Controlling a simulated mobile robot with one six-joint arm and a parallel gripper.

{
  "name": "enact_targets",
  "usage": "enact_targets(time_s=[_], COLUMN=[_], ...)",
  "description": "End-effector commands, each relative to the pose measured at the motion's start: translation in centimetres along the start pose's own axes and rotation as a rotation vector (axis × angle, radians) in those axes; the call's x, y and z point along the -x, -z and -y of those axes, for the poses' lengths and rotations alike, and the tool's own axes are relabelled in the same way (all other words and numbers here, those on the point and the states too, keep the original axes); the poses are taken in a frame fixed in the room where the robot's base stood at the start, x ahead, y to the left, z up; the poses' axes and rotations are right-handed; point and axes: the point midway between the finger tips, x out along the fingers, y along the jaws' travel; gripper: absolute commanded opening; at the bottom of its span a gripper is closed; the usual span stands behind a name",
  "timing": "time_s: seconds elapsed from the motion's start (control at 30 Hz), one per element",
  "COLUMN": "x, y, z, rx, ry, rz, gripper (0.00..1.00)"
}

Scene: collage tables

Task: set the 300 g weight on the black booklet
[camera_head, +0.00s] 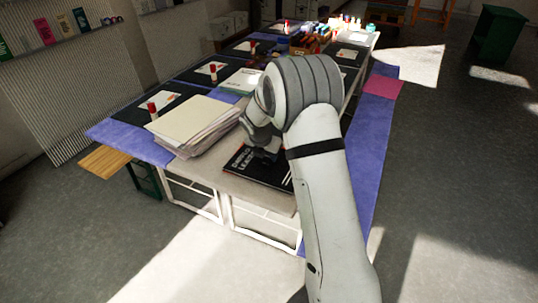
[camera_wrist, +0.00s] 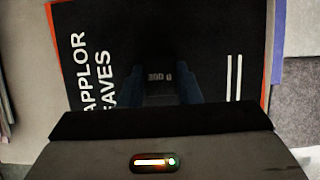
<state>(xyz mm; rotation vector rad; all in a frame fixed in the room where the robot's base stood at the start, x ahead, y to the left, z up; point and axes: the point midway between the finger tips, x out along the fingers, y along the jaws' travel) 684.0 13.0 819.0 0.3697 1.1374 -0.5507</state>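The black booklet (camera_head: 243,166) lies on the near end of the table, with white lettering on its cover. It fills much of the wrist view (camera_wrist: 205,45), with an orange edge and two white stripes. The 300 g weight (camera_wrist: 160,77) is a dark block with a pale label, between the two fingers of my gripper (camera_wrist: 160,90). The fingers appear closed against its sides. In the head view my gripper (camera_head: 265,154) is low over the booklet, and the weight is not clearly visible there. I cannot tell whether its underside touches the cover.
A thick stack of pale papers (camera_head: 193,122) stands left of the booklet. Glue sticks, black mats and a green-and-white booklet (camera_head: 241,81) lie farther along the table. A purple cloth (camera_head: 368,135) hangs along its right side. Bare table (camera_head: 205,171) shows near the front edge.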

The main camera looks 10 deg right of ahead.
Motion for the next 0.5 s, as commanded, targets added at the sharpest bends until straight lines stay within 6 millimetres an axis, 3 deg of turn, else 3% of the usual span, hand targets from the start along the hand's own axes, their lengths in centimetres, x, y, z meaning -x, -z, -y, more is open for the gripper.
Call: enact_targets(time_s=[0.27, 0.5], x=[-0.02, 0.07], y=[-0.01, -0.07], z=[0.04, 0.06], rx=[-0.001, -0.001], ry=[0.001, 0.001], rz=[0.000, 0.000], gripper=[0.52, 0.52])
